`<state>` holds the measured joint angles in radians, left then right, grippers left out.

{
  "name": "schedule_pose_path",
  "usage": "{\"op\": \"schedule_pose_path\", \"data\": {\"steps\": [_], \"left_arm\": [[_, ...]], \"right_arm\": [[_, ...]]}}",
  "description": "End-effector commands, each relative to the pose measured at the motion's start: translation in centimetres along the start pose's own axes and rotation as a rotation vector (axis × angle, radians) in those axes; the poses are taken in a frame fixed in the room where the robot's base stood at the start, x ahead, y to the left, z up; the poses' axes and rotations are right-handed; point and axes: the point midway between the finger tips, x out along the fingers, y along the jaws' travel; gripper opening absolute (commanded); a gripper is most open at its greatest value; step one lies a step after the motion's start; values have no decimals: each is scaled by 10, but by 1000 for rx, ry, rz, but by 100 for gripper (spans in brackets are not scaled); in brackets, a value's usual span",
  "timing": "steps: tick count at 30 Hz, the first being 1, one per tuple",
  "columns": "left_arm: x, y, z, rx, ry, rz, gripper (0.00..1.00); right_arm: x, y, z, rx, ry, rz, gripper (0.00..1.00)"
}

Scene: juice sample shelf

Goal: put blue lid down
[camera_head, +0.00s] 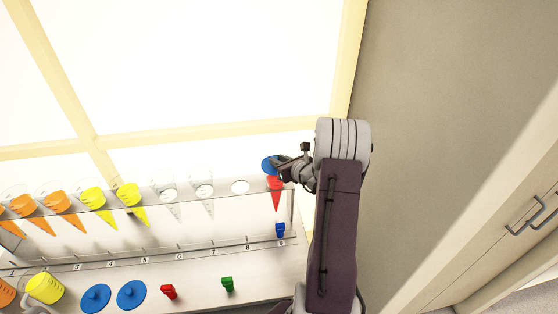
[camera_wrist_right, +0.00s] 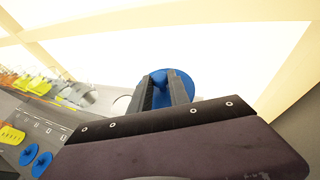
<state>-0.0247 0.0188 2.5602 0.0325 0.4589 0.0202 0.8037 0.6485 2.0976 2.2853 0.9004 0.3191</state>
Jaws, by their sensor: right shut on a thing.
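My right gripper (camera_head: 280,168) is shut on a blue lid (camera_head: 269,165). It holds the lid at the right end of the rack, just above and behind the red funnel (camera_head: 275,193) in the picture. I cannot tell the exact height gap. In the right wrist view the held lid (camera_wrist_right: 182,84) shows between and behind the two dark fingers (camera_wrist_right: 162,92), its knob between them. Two other blue lids, one (camera_head: 95,298) and another (camera_head: 132,294), lie side by side on the white counter. My left gripper is not in view.
A clear numbered rack (camera_head: 160,255) holds orange, yellow and clear funnels, with an empty hole (camera_head: 240,187) left of the red one. A blue valve (camera_head: 280,230) sits below the red funnel. Red (camera_head: 168,291) and green (camera_head: 227,284) valves and a yellow cup (camera_head: 45,288) stand in front.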

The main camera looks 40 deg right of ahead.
Motion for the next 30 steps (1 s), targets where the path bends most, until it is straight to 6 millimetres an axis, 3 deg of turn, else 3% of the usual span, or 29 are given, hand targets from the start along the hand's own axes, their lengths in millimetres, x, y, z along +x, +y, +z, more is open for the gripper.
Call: {"op": "schedule_pose_path", "data": {"steps": [12,13,15,26,30], "left_arm": [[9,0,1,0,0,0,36],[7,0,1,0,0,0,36],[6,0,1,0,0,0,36],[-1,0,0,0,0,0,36],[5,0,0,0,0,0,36]], "right_arm": [[2,0,-5,-1,-2,0,0],[2,0,-4,-1,-1,0,30],[1,0,-3,-1,-1,0,44],[-1,0,2,0,-1,0,44],[-22,-2,0,0,-2,-4,44]]}}
